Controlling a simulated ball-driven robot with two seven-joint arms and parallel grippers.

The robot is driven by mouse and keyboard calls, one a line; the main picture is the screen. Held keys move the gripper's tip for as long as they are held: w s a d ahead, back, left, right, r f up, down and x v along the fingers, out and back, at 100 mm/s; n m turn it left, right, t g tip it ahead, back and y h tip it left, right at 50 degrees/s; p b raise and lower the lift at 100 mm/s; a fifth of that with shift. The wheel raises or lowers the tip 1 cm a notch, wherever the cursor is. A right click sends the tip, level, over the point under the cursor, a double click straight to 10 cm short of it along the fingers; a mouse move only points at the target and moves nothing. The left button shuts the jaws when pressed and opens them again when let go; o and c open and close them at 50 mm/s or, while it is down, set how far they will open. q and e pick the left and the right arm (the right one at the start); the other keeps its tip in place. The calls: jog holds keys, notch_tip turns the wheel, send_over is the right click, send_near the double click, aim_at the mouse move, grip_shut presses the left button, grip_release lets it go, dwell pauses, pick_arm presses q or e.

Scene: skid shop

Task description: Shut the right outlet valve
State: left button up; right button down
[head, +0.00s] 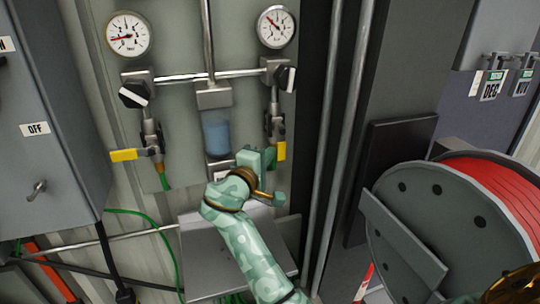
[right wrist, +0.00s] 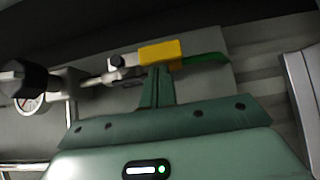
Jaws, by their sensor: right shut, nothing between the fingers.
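The right outlet valve (head: 275,124) hangs below the right end of the manifold pipe in the head view. Its yellow lever (head: 281,151) points down, in line with the outlet, and is partly hidden by my right gripper. The lever (right wrist: 160,51) also shows in the right wrist view, running along the valve's line towards a green hose. My right gripper (head: 269,157) is shut and empty, right at the lever. In the right wrist view its closed fingertips (right wrist: 160,69) are just beside the lever; I cannot tell whether they touch.
The left outlet valve (head: 151,138) has its yellow lever (head: 123,155) turned crosswise. Two gauges (head: 128,33) (head: 277,27) and black knobs (head: 133,94) sit above. A filter bowl (head: 215,132) hangs between the valves. Vertical pipes (head: 341,130) and a red hose reel (head: 440,215) stand right.

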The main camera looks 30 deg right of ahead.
jog(key=shift+s, duration=0.15)
jog(key=shift+d+f+b, duration=0.1)
jog(key=shift+d+b, duration=0.05)
jog(key=shift+b, duration=0.15)
